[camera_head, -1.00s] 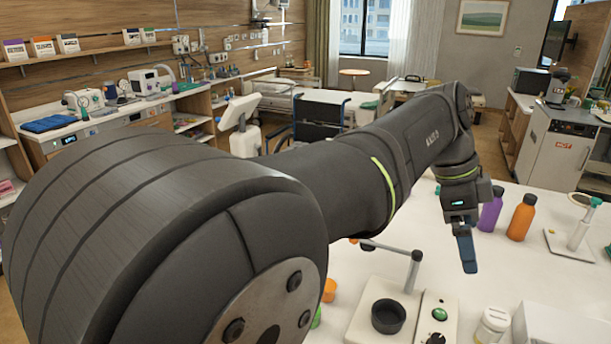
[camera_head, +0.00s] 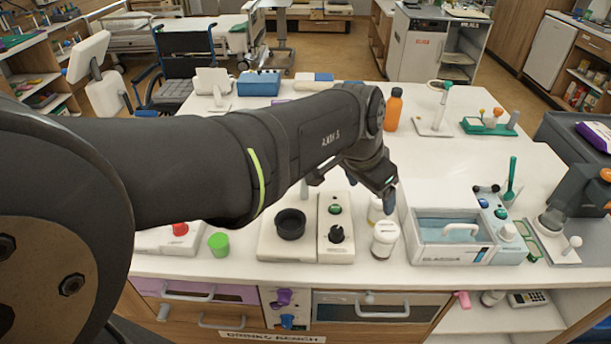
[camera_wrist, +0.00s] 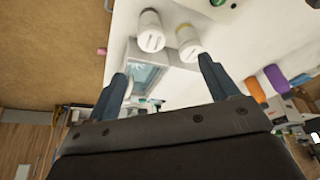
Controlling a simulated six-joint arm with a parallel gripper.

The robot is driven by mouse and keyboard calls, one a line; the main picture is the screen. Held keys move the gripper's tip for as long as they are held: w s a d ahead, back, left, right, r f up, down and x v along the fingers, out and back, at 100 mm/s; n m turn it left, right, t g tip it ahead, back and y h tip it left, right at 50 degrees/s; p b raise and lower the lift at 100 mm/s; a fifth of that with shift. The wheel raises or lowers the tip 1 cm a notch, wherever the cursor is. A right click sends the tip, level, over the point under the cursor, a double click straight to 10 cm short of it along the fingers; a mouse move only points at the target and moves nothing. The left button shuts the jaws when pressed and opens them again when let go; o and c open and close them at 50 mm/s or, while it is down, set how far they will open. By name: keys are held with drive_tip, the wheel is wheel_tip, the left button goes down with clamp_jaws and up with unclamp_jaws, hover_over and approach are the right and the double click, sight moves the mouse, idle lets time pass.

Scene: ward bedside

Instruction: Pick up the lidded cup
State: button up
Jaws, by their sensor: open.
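Two white-lidded containers stand close together on the white bench. The front one (camera_head: 384,240) shows its broad white lid, and the rear one (camera_head: 375,212) is partly hidden by my gripper (camera_head: 389,199). I cannot tell which of them is the lidded cup. The wrist view shows one lidded container (camera_wrist: 150,32) and another (camera_wrist: 188,42), both beyond my fingertips. My gripper in the wrist view (camera_wrist: 161,68) is open, its two blue fingers wide apart with nothing between them. It is above and just behind the containers in the head view.
A white device with a black round well (camera_head: 291,224) and a panel with a black knob (camera_head: 336,232) stand left of the containers. A blue-and-white water bath (camera_head: 465,235) stands close on their right. An orange bottle (camera_head: 393,110) is farther back.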

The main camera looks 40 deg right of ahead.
sight(382, 232)
drive_tip(key=d+f, duration=0.1)
drive_tip(key=f, duration=0.3)
drive_tip(key=s+d+f+n, duration=0.1)
drive_tip(key=d+f, duration=0.1)
drive_tip(key=f, duration=0.3)
drive_tip(key=s+d+f+n, duration=0.1)
drive_tip(key=f, duration=0.4)
drive_tip(key=shift+s+d+f+t+h, duration=0.1)
drive_tip(key=shift+s+d+t+h, duration=0.2)
drive_tip(key=shift+t, duration=0.1)
drive_tip(key=shift+d+x, duration=0.15)
drive_tip(key=shift+x, duration=1.3)
drive_tip(key=shift+d+x, duration=0.15)
drive_tip(key=shift+x, duration=1.25)
drive_tip(key=shift+s, duration=0.15)
drive_tip(key=c, duration=1.2)
drive_tip(key=shift+r, duration=0.25)
